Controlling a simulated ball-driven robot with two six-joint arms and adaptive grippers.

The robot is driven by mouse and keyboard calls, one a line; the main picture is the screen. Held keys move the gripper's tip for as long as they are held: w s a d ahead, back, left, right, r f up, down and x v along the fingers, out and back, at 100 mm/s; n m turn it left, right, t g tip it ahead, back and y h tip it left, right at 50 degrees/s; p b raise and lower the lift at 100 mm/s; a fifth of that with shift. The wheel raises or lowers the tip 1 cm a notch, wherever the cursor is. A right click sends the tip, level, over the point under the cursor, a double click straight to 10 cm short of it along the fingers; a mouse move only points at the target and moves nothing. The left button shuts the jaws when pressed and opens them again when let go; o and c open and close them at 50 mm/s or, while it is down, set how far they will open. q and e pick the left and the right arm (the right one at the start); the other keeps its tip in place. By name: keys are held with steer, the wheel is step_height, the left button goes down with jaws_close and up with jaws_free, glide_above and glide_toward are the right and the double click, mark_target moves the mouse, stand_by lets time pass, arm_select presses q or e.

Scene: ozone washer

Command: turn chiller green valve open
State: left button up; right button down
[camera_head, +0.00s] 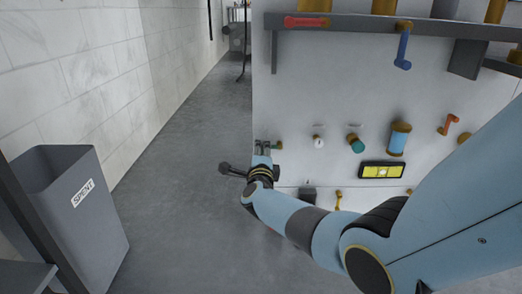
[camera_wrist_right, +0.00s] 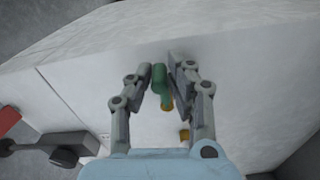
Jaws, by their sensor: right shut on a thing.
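A green valve handle (camera_wrist_right: 158,78) with a brass stem shows in the wrist view, on the pale panel. My right gripper (camera_wrist_right: 163,72) has its two fingers on either side of the handle and is shut on it. In the head view my right gripper (camera_head: 263,147) is at the left edge of the white panel. A small part of the green valve (camera_head: 279,145) shows just right of the fingers. The fingers hide much of it there, and its exact turn angle is hard to tell. My left gripper is not in view.
The white panel (camera_head: 345,85) carries a teal knob (camera_head: 356,144), a blue cylinder (camera_head: 399,139), an orange handle (camera_head: 448,124) and a yellow display (camera_head: 382,171). A shelf with red and blue handles runs above. A grey bin (camera_head: 85,225) stands left, with clear floor between.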

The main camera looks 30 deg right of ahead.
steer(key=shift+s+a+f, duration=0.1)
steer(key=shift+s+f, duration=0.05)
steer(key=shift+f, duration=0.2)
steer(key=c, duration=1.5)
jaws_free()
steer(key=shift+o, duration=1.2)
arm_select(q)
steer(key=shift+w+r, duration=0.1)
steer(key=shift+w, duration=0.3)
arm_select(e)
steer(key=shift+r, duration=0.15)
steer(key=shift+s, duration=0.1)
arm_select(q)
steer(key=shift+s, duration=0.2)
arm_select(e)
steer(key=v, duration=1.1)
steer(key=shift+s+a, duration=0.25)
steer(key=shift+a, duration=0.05)
